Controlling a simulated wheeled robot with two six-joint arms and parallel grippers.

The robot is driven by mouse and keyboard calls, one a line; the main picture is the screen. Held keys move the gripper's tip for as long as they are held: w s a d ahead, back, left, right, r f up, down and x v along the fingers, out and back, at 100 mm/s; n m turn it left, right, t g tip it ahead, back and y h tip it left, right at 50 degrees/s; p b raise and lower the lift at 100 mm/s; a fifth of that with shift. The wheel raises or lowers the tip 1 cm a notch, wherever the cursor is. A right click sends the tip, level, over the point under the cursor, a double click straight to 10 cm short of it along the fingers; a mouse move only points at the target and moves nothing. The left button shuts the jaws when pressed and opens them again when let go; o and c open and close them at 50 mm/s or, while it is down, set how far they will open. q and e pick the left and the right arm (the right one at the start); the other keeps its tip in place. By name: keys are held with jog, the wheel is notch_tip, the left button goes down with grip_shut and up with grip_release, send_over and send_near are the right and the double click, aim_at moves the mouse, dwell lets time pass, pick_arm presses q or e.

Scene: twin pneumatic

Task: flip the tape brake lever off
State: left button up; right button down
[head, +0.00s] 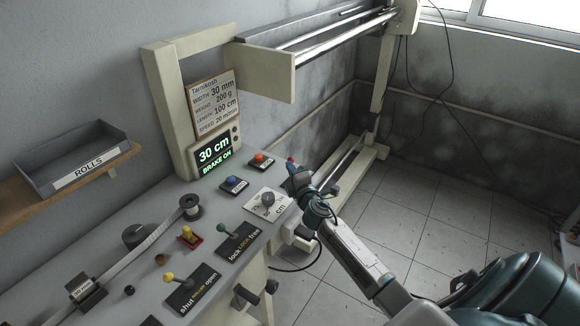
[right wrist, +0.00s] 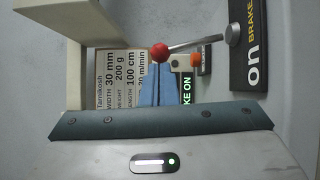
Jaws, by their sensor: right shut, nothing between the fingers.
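The tape brake lever has a red ball knob (right wrist: 160,52) on a metal rod, which runs right to a pivot on a black plate (right wrist: 252,45) reading "on BRAKE" in the right wrist view. The rod lies toward the "on" label's side. A small red knob (head: 290,160) shows beside my right gripper (head: 298,174) in the head view. In the right wrist view my right gripper's blue fingers (right wrist: 157,72) are shut and empty, tips right at the ball; I cannot tell whether they touch it. The display (head: 214,153) reads "30 cm BRAKE ON". My left gripper is out of view.
The bench top holds an orange button (head: 260,158), a blue button (head: 233,182), a grey knob on a cm dial (head: 267,199), a green-knobbed lock lever (head: 222,228) and a yellow-knobbed shut/open lever (head: 168,277). A frame post (head: 166,110) stands behind. Floor at right is clear.

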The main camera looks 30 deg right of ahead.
jog(key=shift+w+d+r+m+p, duration=0.15)
jog(key=shift+d+r+m+p, duration=0.15)
jog(key=shift+d+r+p, duration=0.3)
jog(key=shift+w+d+p, duration=0.2)
jog(key=shift+d+p, duration=0.1)
jog(key=shift+p, duration=0.05)
jog(key=shift+w+d+r, duration=0.2)
jog(key=shift+w+d, duration=0.05)
jog(key=shift+d, duration=0.4)
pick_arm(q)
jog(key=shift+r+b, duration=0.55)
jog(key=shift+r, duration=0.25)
pick_arm(e)
jog(key=shift+w+d+r, duration=0.1)
jog(key=shift+w+d, duration=0.25)
jog(key=shift+d, duration=0.45)
jog(key=shift+w+d, duration=0.35)
jog(key=shift+d, duration=0.5)
